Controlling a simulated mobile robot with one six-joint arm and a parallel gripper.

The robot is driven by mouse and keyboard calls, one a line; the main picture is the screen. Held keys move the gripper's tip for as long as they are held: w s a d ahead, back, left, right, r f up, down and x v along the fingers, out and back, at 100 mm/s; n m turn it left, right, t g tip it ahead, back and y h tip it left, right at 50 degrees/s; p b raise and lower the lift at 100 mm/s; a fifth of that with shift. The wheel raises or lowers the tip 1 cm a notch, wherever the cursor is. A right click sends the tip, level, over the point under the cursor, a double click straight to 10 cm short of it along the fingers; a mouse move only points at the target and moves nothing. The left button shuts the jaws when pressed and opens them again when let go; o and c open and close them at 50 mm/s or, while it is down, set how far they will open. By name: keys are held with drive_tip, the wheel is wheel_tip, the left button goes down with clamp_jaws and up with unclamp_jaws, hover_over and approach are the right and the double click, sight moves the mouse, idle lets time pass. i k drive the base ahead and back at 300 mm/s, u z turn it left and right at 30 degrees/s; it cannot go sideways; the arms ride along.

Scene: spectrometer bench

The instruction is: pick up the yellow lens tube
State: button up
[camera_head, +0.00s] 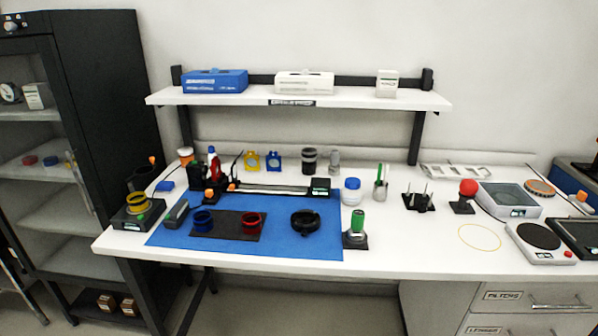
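The yellow lens tube (136,202) appears to be the short yellow ring at the left end of the bench. It sits on top of a small black device (131,219). A similar blue tube (203,220) and red tube (251,222) stand on a dark pad (227,234) on the blue mat (290,251). My gripper is not in view.
A black ring (304,222) stands on the mat, and a green-topped item (357,227) is at its right edge. A grey-black block (176,213) is right of the device. Bottles and mounts stand behind. A shelf (380,98) spans above. The bench front centre-right is clear.

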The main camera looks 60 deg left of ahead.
sight(137, 204)
drive_tip(key=u, duration=3)
drive_tip(key=k, duration=0.9)
drive_tip(key=u, duration=0.1)
drive_tip(key=i, duration=2.15)
drive_tip(key=u, duration=0.2)
